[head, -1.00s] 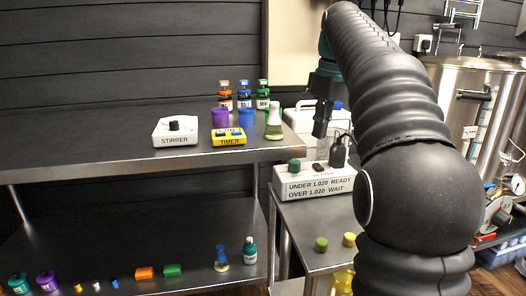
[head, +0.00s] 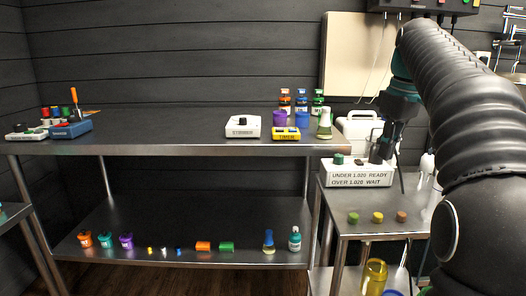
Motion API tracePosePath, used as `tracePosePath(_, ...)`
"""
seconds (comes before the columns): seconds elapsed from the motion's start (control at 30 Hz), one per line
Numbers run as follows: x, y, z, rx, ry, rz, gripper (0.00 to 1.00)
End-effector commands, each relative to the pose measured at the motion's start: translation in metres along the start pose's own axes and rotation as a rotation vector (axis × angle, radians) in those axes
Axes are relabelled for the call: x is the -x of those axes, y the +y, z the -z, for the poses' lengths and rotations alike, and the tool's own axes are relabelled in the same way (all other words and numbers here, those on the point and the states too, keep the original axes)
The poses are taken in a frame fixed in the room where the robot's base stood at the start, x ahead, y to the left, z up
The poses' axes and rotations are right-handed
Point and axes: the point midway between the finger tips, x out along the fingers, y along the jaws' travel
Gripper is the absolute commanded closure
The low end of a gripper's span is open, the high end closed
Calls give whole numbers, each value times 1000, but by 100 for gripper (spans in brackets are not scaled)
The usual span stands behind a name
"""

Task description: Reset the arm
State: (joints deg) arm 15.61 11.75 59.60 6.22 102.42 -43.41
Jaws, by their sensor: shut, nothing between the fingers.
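My arm reaches in from the right edge of the head view, bent over at the top. My gripper (head: 382,152) hangs at its end, pointing down, in front of the white jug (head: 358,128) and near the sign box (head: 358,173) on the right-hand side table. The fingers are dark and small here, shut with nothing held. Part of the jug and the back of the sign box are hidden behind the gripper.
A steel bench (head: 180,147) holds a stirrer (head: 242,127), a yellow timer (head: 286,134), a flask (head: 324,124) and bottles. Its lower shelf (head: 190,225) carries several small coloured items. The side table (head: 385,206) has three round pieces. A blue tray (head: 70,130) stands at left.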

Motion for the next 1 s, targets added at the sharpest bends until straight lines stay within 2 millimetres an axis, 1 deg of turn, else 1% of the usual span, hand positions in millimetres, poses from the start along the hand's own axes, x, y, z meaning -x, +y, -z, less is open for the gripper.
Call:
tracePosePath(0.03, 1, -5, -2, -6, 4, -4, 100)
tracePosePath(0.27, -3, -19, -10, -46, 19, -24, 100)
tracePosePath(0.47, -9, -40, -19, -88, 38, -46, 100)
tracePosePath(0.57, -15, -54, -26, -116, 52, -59, 100)
tracePosePath(0.67, -24, -72, -38, -152, 72, -75, 100)
tracePosePath(0.77, -38, -96, -54, -197, 100, -96, 100)
tracePosePath(0.87, -56, -119, -73, -247, 133, -117, 100)
tracePosePath(1.0, -88, -150, -104, -315, 182, -138, 100)
